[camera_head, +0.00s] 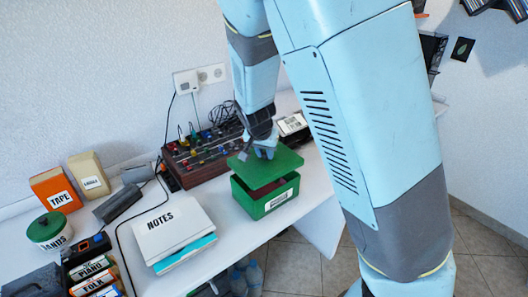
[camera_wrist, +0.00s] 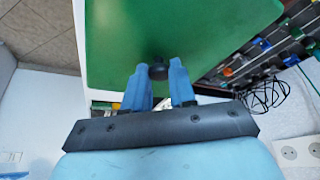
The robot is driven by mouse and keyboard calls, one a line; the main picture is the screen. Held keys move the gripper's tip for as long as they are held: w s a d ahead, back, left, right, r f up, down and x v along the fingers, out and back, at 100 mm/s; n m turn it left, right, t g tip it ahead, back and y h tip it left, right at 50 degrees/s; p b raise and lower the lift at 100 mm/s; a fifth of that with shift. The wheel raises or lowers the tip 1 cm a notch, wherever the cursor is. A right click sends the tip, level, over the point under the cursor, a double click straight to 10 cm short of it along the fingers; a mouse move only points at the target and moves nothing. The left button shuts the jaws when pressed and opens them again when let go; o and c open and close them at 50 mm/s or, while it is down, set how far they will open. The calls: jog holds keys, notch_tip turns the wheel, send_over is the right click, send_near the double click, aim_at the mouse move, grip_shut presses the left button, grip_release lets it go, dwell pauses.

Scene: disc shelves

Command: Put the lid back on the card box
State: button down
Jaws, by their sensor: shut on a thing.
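The green card box (camera_head: 268,202) stands on the white table, with a white label on its front. Its flat green lid (camera_head: 268,170) is just above the box, slightly tilted, with a gap at the front where the dark inside shows. My gripper (camera_head: 263,152) is above the lid and shut on its knob. In the wrist view the lid (camera_wrist: 180,30) fills the upper middle, and its dark knob (camera_wrist: 158,71) sits between the two blue fingers of my gripper (camera_wrist: 160,82). Whether the lid touches the box at the back is hidden.
A brown mixer with coloured knobs (camera_head: 205,155) stands close behind the box to the left. A NOTES binder (camera_head: 170,230) lies to the left on the white table (camera_head: 235,240). The table's front edge is close to the box. Loose cables lie behind.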

aim_at(264, 163)
jog(key=shift+f, duration=3.2)
jog(key=shift+f, duration=0.1)
dwell(0.4)
jog(key=c, duration=0.8)
grip_release()
jog(key=shift+c, duration=0.2)
jog(key=shift+o, duration=0.3)
jog(key=o, duration=0.4)
jog(key=shift+w+r, duration=0.1)
jog(key=shift+r, duration=3.45)
